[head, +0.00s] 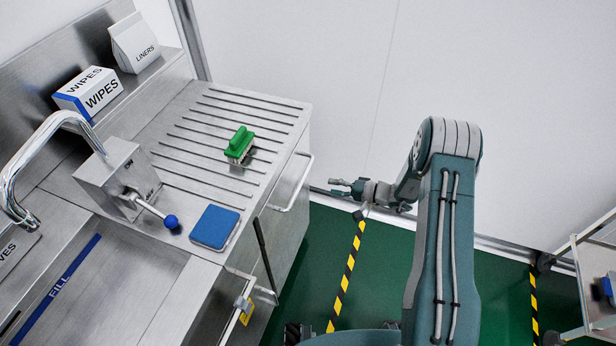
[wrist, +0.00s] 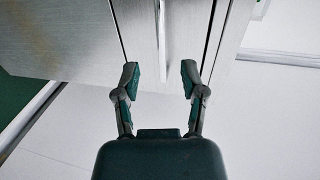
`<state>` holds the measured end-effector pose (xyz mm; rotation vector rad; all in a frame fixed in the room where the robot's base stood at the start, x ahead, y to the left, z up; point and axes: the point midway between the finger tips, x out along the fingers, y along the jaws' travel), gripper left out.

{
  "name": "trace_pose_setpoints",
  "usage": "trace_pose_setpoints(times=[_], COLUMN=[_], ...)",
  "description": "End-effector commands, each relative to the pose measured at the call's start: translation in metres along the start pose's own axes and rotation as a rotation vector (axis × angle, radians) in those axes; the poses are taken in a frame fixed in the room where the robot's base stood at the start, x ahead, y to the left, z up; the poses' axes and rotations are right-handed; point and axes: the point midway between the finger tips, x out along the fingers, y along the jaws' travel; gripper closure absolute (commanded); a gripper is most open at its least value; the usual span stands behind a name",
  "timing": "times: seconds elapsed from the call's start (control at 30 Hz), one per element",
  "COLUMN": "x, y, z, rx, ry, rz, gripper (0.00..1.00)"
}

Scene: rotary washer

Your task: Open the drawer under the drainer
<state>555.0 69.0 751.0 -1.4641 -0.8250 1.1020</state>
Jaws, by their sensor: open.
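The drainer (head: 205,125) is a ribbed steel surface at the top of the counter. Below its right edge, the drawer front carries a pale bar handle (head: 296,186). The drawer appears flush with the cabinet. My gripper (head: 338,187) is to the right of the handle, apart from it, with its fingers pointing toward the cabinet. In the wrist view my gripper (wrist: 160,78) is open and empty. The steel drawer front (wrist: 145,35) lies ahead of it, with a bar of the handle (wrist: 162,30) lined up between the fingers. Exact distance is hard to tell.
A green-handled brush (head: 239,145) and a blue pad (head: 214,227) lie on the counter, near a blue-knobbed lever (head: 171,221). A dark rod (head: 264,255) stands along the cabinet front. Green floor with striped tape (head: 346,275) is open beside it. A rack (head: 590,265) stands far right.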

Motion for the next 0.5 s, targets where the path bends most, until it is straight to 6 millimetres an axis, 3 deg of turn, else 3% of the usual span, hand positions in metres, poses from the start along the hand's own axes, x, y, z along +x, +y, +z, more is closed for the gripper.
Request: trace_pose_setpoints(times=[0.17,0.5], x=[0.013,0.074], y=[0.002,0.002], z=[0.000,0.000], rx=[-0.002,-0.002], ry=[0.002,-0.002], rz=[-0.002,-0.002], gripper=[0.46,0.46])
